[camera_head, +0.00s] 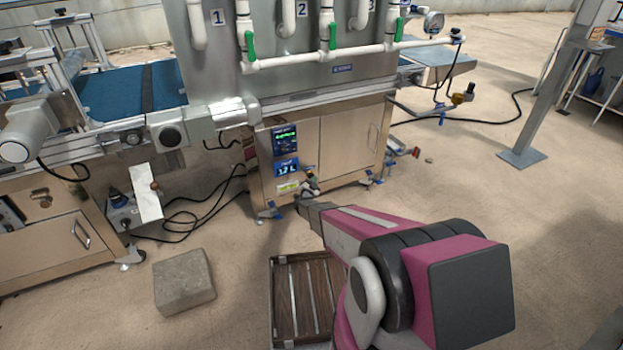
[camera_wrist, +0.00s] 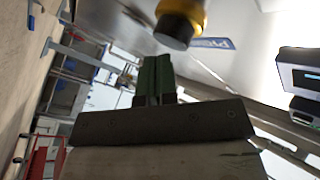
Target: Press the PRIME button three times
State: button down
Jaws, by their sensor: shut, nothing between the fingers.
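In the wrist view, a round button with a black face and a yellow body (camera_wrist: 180,24) stands out from a pale panel at the top. A blue label (camera_wrist: 212,43) beside it shows letters that seem to begin with P; the rest is hard to read. My gripper (camera_wrist: 155,58) has its green fingers shut with nothing between them. The fingertips are just below and left of the button in the picture. A gap shows between them, and I cannot tell the depth. In the head view, my arm reaches to the front of the steel cabinet (camera_head: 345,142); button and fingertips are too small there to separate.
Two small displays (camera_head: 286,167) are on the cabinet's left front; a display box also shows in the wrist view (camera_wrist: 302,76). A slatted crate (camera_head: 273,300) lies beside my arm, and a grey block (camera_head: 184,281) is left of it. Cables (camera_head: 205,215) run over the floor.

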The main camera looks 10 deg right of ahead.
jog(key=shift+w+a, duration=0.2)
jog(key=shift+w, duration=0.35)
dwell(0.9)
jog(key=shift+s+d, duration=0.2)
jog(key=shift+s, duration=0.3)
jog(key=shift+s+d, duration=0.15)
jog(key=shift+s, duration=0.3)
jog(key=shift+s, duration=0.15)
jog(key=shift+s+d, duration=0.25)
jog(key=shift+s, duration=0.5)
jog(key=shift+s+d, duration=0.25)
jog(key=shift+s, duration=0.5)
jog(key=shift+s+d, duration=0.25)
jog(key=shift+s, duration=0.5)
dwell(0.7)
jog(key=s, duration=0.2)
jog(key=s+d, duration=0.1)
jog(key=shift+s+d+f, duration=0.1)
jog(key=shift+s, duration=0.25)
jog(key=shift+w, duration=0.1)
